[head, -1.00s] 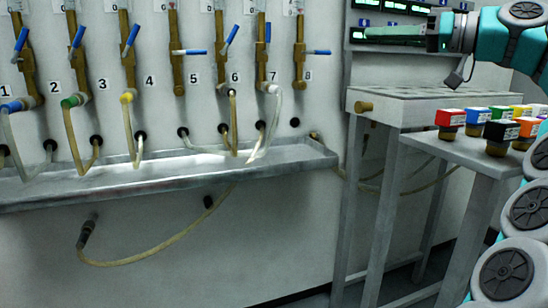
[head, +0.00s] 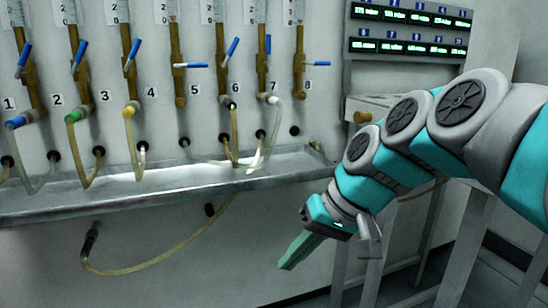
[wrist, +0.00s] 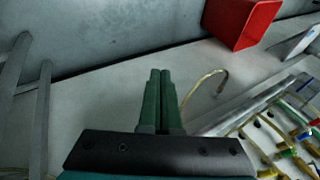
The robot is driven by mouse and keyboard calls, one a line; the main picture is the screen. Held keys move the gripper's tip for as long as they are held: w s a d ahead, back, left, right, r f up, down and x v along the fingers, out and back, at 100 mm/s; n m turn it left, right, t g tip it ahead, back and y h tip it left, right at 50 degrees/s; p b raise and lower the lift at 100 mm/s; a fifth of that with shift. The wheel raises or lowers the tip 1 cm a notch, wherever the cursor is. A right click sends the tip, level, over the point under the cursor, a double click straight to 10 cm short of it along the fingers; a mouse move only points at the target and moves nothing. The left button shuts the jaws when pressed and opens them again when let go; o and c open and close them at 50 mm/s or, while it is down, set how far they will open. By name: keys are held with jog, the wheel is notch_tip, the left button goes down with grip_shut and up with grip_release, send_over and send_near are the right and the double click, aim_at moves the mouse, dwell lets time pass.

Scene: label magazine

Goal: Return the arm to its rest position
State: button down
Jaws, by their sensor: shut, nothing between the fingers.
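My arm, teal and grey, reaches in from the right of the head view and bends down toward the middle. My gripper (head: 290,262) points down and left, below the metal trough's right end and in front of the white wall. In the wrist view its two green fingers (wrist: 160,78) lie side by side, closed, with nothing between them. They point at bare wall and floor and appear to touch nothing.
The metal trough (head: 130,202) runs along the wall below numbered valves and hoses. A loose hose (head: 140,270) hangs beneath it. Green-lit displays (head: 410,30) hang at upper right. My arm hides most of the bench. A red box (wrist: 240,22) shows in the wrist view.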

jog(key=s+d+f+m+g+h, duration=0.1)
jog(key=s+d+f+h, duration=0.2)
jog(key=s+d+f, duration=0.3)
jog(key=s+d+f+m+g+h+p, duration=0.1)
jog(key=s+d+f, duration=0.4)
jog(key=s+f, duration=0.5)
jog(key=s+g+h, duration=0.1)
jog(key=s+h, duration=0.1)
jog(key=s, duration=0.2)
jog(key=shift+s+d+f, duration=0.2)
jog(key=shift+d+f, duration=0.15)
jog(key=shift+d, duration=0.05)
